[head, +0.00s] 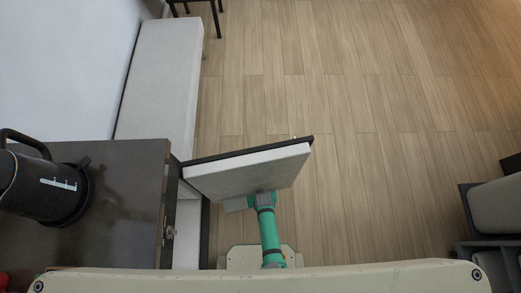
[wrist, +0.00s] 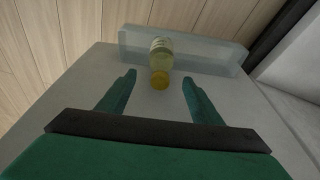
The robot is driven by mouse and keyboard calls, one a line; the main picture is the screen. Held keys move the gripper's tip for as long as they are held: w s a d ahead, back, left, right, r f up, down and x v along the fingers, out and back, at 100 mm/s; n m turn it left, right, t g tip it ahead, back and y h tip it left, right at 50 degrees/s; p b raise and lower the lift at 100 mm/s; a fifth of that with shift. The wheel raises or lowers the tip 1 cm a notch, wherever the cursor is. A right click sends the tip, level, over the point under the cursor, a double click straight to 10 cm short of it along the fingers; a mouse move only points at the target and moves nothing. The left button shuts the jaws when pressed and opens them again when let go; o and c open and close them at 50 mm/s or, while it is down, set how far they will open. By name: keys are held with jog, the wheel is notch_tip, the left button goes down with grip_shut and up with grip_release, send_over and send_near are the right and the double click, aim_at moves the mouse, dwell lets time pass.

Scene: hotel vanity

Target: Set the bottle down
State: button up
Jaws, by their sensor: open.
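In the wrist view, a small bottle (wrist: 161,48) with clear yellowish contents and a yellow cap (wrist: 159,79) is just beyond my fingertips, its cap end toward me. It lines up with a pale translucent door bin (wrist: 205,54); I cannot tell whether its base rests inside it. My gripper (wrist: 159,79) is open, one finger on each side of the cap line, with gaps on both sides. In the head view, the open door (head: 245,172) with its pale inner panel hides my gripper's end and the bottle. My green arm reaches it from below.
A dark counter (head: 120,165) at left holds a black kettle (head: 55,190). A pale bench (head: 165,75) runs along the wall behind it. Wood floor (head: 340,110) is clear to the right. Grey furniture (head: 500,205) stands at the right edge.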

jog(key=s+d+r+t, duration=0.2)
jog(key=s+r+t, duration=0.15)
jog(key=r, duration=0.55)
jog(key=s+d+r+t, duration=0.15)
jog(key=s+r, duration=0.25)
jog(key=r, duration=0.6)
jog(key=s+a+r+t, duration=0.1)
jog(key=r+t, duration=0.1)
jog(key=r, duration=0.9)
jog(key=s+a+r+m+t, duration=0.1)
jog(key=s+r+t, duration=0.1)
jog(key=r, duration=0.9)
jog(key=s+a+r+m+t, duration=0.1)
jog(key=s+a+r+t, duration=0.1)
jog(key=r, duration=0.9)
jog(key=shift+r+t+h, duration=0.25)
jog(key=shift+t+h, duration=0.05)
jog(key=shift+t, duration=0.3)
